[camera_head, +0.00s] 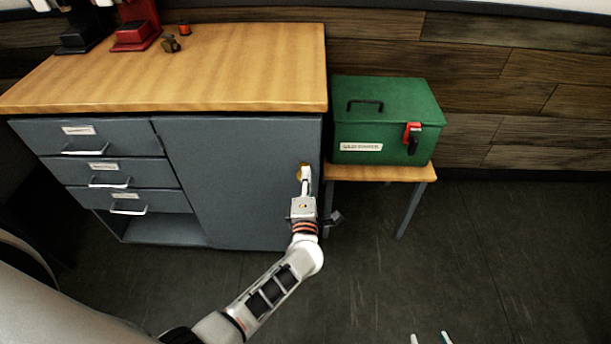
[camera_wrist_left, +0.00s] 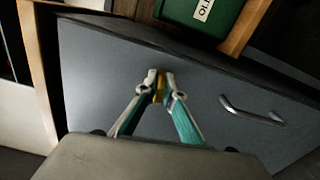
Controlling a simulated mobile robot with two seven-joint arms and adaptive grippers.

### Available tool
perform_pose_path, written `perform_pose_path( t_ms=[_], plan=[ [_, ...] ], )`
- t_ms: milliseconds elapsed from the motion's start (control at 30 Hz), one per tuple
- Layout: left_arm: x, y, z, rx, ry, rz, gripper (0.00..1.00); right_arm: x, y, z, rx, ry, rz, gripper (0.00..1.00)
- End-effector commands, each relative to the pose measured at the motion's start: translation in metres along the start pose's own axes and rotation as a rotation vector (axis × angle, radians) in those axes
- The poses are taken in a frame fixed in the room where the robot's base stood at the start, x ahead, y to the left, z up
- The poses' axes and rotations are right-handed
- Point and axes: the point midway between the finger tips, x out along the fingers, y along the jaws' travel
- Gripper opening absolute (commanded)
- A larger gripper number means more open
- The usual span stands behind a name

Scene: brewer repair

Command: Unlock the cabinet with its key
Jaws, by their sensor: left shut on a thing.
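The grey cabinet door (camera_head: 235,185) is closed under the wooden top and also fills much of the left wrist view (camera_wrist_left: 95,75). My left gripper (camera_head: 304,174) is at the door's upper right. In the left wrist view my left gripper (camera_wrist_left: 160,82) is shut on a small yellow-gold piece (camera_wrist_left: 160,84), which looks like the key. The piece is against or very near the door; the fingers hide its tip and any keyhole. My right gripper (camera_head: 430,339) shows only as two separated fingertips at the bottom edge, with nothing seen between them.
A green box (camera_head: 385,100) with a red and black latch (camera_head: 412,136) stands on a small wooden-topped table (camera_head: 380,173) right of the cabinet. Drawers (camera_head: 108,172) are on the left. Red and dark machines stand on the cabinet top. The floor at right is clear.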

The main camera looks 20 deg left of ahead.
Motion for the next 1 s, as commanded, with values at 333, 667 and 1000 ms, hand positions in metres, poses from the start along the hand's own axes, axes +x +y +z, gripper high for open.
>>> perform_pose_path(
  t_ms=[333,667,1000],
  plan=[
    [0.0000,-0.0007,0.0002,0.114,0.000,0.000,0.00,-0.0018,-0.0001,-0.0065,0.001,0.007,-0.003,0.40],
    [-0.0001,-0.0015,0.0000,0.130,0.000,0.000,0.00,-0.0020,-0.0010,-0.0053,0.002,0.005,-0.005,0.40],
    [0.0000,-0.0014,0.0000,0.129,0.000,0.000,0.25,-0.0026,-0.0016,-0.0038,0.001,0.002,-0.005,0.40]
  ],
)
